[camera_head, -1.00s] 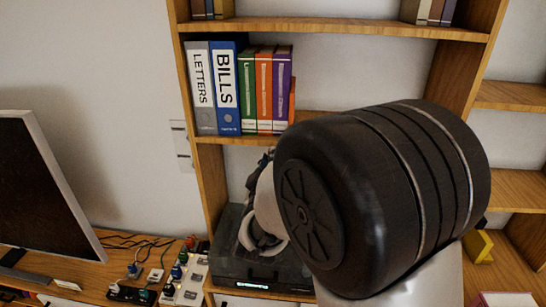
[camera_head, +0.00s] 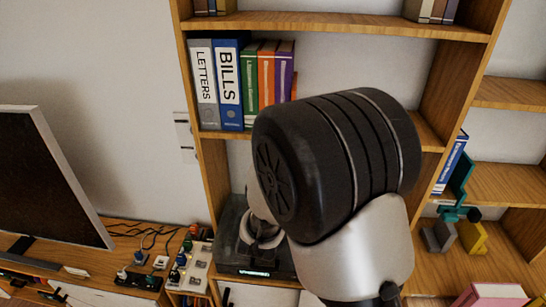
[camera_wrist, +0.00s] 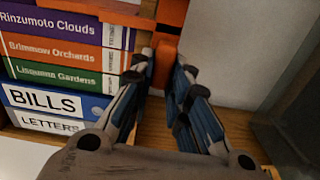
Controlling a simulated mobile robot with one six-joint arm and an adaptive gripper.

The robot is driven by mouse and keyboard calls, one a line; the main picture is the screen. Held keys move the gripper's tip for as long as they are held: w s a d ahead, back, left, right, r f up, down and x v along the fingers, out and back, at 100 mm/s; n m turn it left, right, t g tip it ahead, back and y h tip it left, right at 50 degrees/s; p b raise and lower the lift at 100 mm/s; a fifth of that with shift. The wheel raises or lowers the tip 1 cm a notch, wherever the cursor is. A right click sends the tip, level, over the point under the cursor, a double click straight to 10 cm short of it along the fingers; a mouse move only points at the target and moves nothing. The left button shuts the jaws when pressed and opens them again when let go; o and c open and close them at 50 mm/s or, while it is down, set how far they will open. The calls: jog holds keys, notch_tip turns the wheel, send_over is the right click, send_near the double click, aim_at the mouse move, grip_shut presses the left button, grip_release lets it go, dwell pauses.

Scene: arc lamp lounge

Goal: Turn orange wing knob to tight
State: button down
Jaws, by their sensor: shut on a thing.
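In the wrist view, my gripper (camera_wrist: 165,70) has its two blue-padded fingers closed in around an orange part (camera_wrist: 163,62), which looks like the wing knob. The part sits between the fingertips. More orange (camera_wrist: 172,13) shows just beyond it, at the top of the picture. The fingers hide much of the knob, so its turn angle and tightness cannot be read. In the head view, my own arm's thick black joint hides the knob and the fingertips.
Upright binders and books (camera_head: 228,85) stand on the shelf close to my arm; they also fill the wrist view's left side (camera_wrist: 60,75). A dark device (camera_head: 232,248) sits below. A monitor (camera_head: 45,190) stands left. Teal, grey and yellow pieces (camera_head: 472,236) lie right.

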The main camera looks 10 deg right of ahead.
jog(key=shift+n, duration=0.3)
jog(key=c, duration=1.5)
grip_release()
jog(key=shift+s, duration=0.1)
jog(key=v, duration=0.7)
jog(key=shift+s, duration=0.15)
